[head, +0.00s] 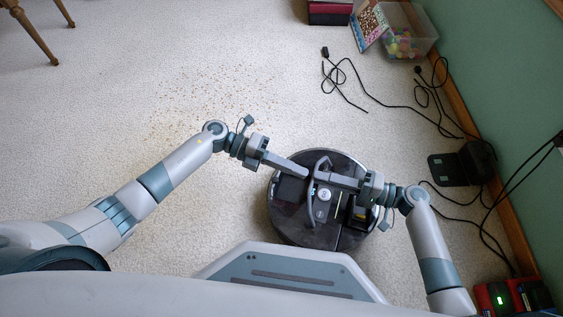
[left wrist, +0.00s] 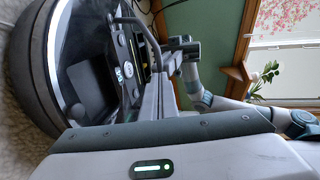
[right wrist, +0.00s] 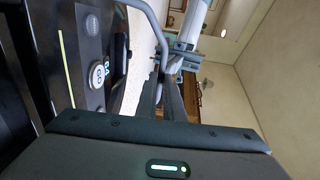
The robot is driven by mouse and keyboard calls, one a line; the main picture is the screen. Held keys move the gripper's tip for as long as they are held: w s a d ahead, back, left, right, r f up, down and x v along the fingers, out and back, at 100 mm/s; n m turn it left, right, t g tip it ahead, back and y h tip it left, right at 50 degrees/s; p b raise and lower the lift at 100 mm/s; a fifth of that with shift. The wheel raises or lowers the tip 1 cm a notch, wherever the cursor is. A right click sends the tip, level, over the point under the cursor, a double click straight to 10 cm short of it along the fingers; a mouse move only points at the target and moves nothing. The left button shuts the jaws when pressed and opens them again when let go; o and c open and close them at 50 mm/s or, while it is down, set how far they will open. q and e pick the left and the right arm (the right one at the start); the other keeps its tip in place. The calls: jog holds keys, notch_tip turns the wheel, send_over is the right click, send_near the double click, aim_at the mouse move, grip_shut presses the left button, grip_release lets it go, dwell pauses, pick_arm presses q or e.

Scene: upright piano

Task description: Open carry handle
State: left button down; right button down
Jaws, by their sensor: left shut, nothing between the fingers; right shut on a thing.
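A round dark robot vacuum (head: 290,222) sits on the carpet below my grippers. Its grey curved carry handle (head: 311,187) stands raised above the top; the handle also shows as an arched bar in the left wrist view (left wrist: 143,27) and the right wrist view (right wrist: 152,22). My right gripper (head: 326,178) comes from the right and is shut on the handle; its fingers hide part of the bar. My left gripper (head: 304,172) comes from the left and is shut and empty, its tips close beside the handle. I cannot tell whether they touch it.
Scattered crumbs (head: 215,90) lie on the carpet at the upper left. A black dock (head: 465,167) and loose cables (head: 425,105) lie along the green wall at the right. A clear bin of balls (head: 410,30) stands at the top right. The carpet left of the vacuum is open.

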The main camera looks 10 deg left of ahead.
pick_arm(q)
jog(key=shift+s+d+f, duration=0.1)
jog(key=shift+d+f, duration=0.05)
jog(key=shift+d, duration=0.45)
pick_arm(e)
jog(key=shift+s, duration=0.1)
pick_arm(q)
jog(key=shift+d, duration=0.1)
